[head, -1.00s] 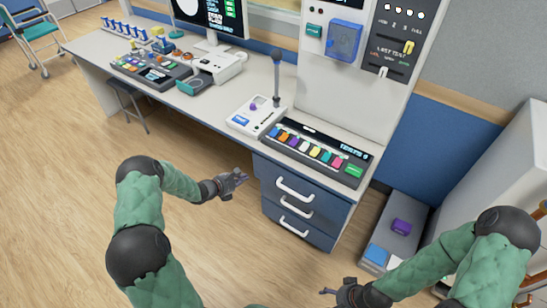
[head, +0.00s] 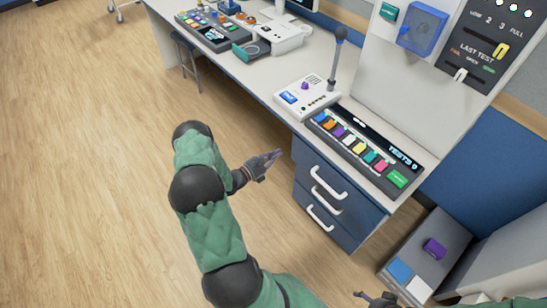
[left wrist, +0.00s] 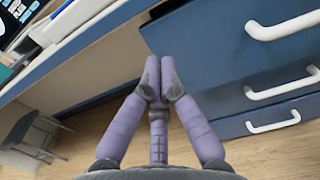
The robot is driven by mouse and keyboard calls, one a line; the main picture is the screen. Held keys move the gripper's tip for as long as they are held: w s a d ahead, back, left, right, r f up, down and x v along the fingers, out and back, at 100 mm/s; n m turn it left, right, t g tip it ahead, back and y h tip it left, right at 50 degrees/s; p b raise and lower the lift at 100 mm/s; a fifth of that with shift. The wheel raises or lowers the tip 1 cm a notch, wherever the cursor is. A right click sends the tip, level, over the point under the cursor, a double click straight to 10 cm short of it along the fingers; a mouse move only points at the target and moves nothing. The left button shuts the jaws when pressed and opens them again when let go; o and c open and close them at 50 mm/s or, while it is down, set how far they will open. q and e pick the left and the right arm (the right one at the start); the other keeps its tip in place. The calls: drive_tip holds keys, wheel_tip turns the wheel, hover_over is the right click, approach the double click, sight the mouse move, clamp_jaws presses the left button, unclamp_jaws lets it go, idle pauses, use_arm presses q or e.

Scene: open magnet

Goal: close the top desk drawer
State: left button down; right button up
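The top desk drawer (head: 328,176) is a dark blue front with a white bar handle under the right end of the desk. In the left wrist view the top drawer (left wrist: 215,55) appears to stick out past the drawers below it. My left gripper (head: 272,160) is to the left of the drawers, apart from them. In the left wrist view its purple fingertips (left wrist: 160,68) are together with nothing between them, just left of the top drawer front. My right gripper (head: 370,297) is at the bottom edge of the head view, partly cut off.
Two lower drawers (head: 312,203) have similar handles. The desk top (head: 262,76) holds a colourful button panel (head: 355,150) and a white box with a stalk (head: 305,98). A grey unit (head: 428,250) stands right of the drawers. The floor at left is open; a stool (head: 187,60) stands under the desk.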

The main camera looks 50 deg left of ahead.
sight(298, 139)
use_arm(q)
drive_tip(key=w+b, duration=0.1)
drive_tip(key=w, duration=0.2)
drive_tip(key=w+b, duration=0.1)
drive_tip(key=w, duration=0.2)
drive_tip(key=w+b, duration=0.1)
drive_tip(key=w, duration=0.2)
drive_tip(key=shift+w+d, duration=0.25)
drive_tip(key=shift+d, duration=0.15)
use_arm(e)
wheel_tip(298, 139, down, 3)
drive_tip(key=shift+f, duration=0.15)
